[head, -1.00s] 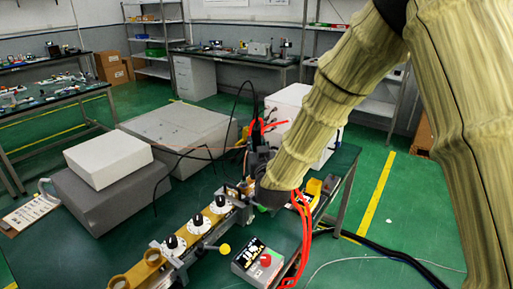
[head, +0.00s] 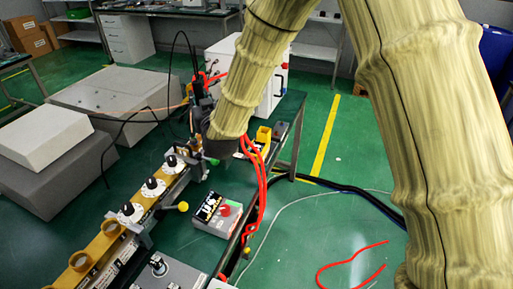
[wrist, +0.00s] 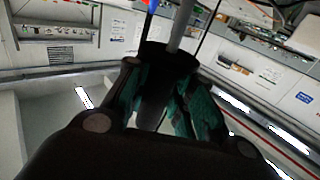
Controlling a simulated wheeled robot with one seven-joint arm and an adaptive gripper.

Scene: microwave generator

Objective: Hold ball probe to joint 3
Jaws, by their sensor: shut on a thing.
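My gripper (wrist: 165,88) is shut on a black cylindrical body with a grey rod (wrist: 182,25), which I take for the ball probe, in the wrist view. In the head view my gripper is mostly hidden behind my sleeved arm, above the far end of the waveguide line. The waveguide line (head: 98,247) is a brass-coloured bar with several white dials with black knobs (head: 153,187). A yellow ball-ended knob (head: 183,206) sticks out from a metal joint on it. I cannot tell which joint is joint 3, or whether the probe touches one.
Red cables (head: 262,185) hang beside the table edge. Grey and white blocks (head: 45,138) stand at left. A white cabinet (head: 250,72) is behind.

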